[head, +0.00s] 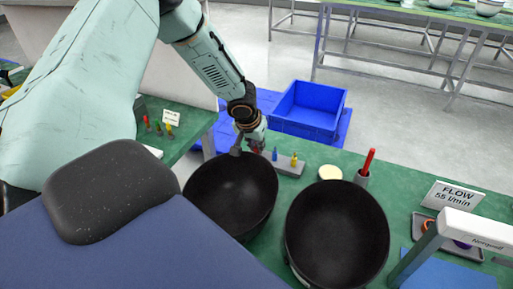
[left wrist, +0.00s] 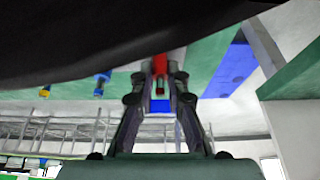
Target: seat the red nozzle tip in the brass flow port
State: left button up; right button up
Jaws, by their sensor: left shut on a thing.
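My left gripper (head: 257,149) reaches down over the green bench, close to a grey block (head: 290,169). In the left wrist view its two fingers (left wrist: 160,75) are shut on the red nozzle tip (left wrist: 160,65). The tip is mostly hidden behind the gripper in the head view. A blue tip (head: 275,154) and a yellow tip (head: 294,159) stand upright in the grey block, just right of the gripper. I cannot make out the brass flow port in either view. My right gripper is not in view.
Two large black rounded shapes in the foreground hide part of the bench. A cream disc (head: 330,172) and a grey cup (head: 361,179) with a red stick stand to the right. A FLOW sign (head: 454,197) stands farther right. A blue bin (head: 308,108) is behind the bench.

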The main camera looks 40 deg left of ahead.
pick_arm(q)
jog(key=shift+r, duration=0.1)
notch_tip(320, 180, up, 18)
jog(key=p, duration=0.3)
jog(key=shift+s, duration=0.1)
